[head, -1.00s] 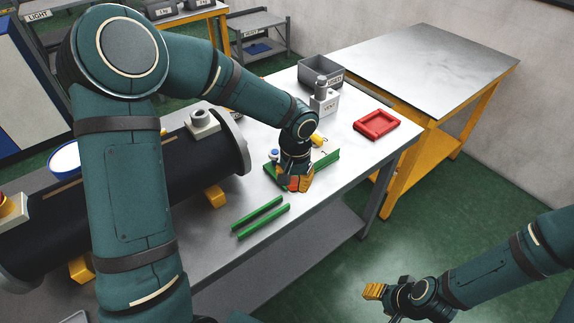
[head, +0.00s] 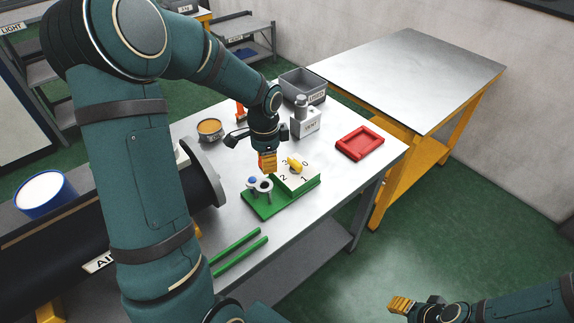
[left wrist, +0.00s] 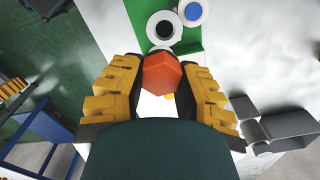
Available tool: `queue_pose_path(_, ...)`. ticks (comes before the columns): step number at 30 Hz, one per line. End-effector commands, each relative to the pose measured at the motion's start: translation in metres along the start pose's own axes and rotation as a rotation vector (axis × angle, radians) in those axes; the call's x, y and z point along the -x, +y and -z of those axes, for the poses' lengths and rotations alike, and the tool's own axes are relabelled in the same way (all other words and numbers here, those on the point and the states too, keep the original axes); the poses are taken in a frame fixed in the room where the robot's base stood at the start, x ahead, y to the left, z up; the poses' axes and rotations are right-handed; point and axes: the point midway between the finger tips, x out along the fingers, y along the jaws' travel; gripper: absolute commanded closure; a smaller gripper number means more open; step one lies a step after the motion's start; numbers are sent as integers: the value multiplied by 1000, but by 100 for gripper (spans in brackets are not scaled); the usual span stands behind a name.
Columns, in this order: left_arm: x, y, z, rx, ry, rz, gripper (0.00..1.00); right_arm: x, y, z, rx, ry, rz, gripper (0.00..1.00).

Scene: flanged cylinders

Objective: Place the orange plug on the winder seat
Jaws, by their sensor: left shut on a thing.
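My left gripper (head: 267,166) is shut on the orange plug (left wrist: 160,75), which shows between its yellow fingers in the left wrist view. The gripper hangs above the table, close behind a green base (head: 262,207). On this base stand a grey ring-like seat (head: 262,186), a blue-topped round piece (head: 252,181) and a white block (head: 299,178) with numbers and a yellow knob (head: 295,163). In the left wrist view a round white piece with a dark opening (left wrist: 165,27) lies just beyond the plug. I cannot tell which part is the winder seat. My right gripper (head: 399,304) is low at the right, away from the table.
A tin (head: 210,130) is left of the gripper. Two green bars (head: 240,252) lie in front. A black flanged cylinder (head: 208,172) lies left.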

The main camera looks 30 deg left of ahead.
Motion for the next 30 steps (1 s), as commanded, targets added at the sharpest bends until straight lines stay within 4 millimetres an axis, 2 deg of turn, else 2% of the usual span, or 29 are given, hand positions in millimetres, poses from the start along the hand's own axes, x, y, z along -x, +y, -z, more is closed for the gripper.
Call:
queue_pose_path(5,3,-4,-8,-33,3,2,100,2,0,1,-1,1,0,53)
queue_pose_path(18,4,-4,-8,-36,5,1,100,4,-1,1,-1,1,0,53)
queue_pose_path(30,-24,-4,-8,-36,4,1,100,-18,6,-3,1,-3,-2,53)
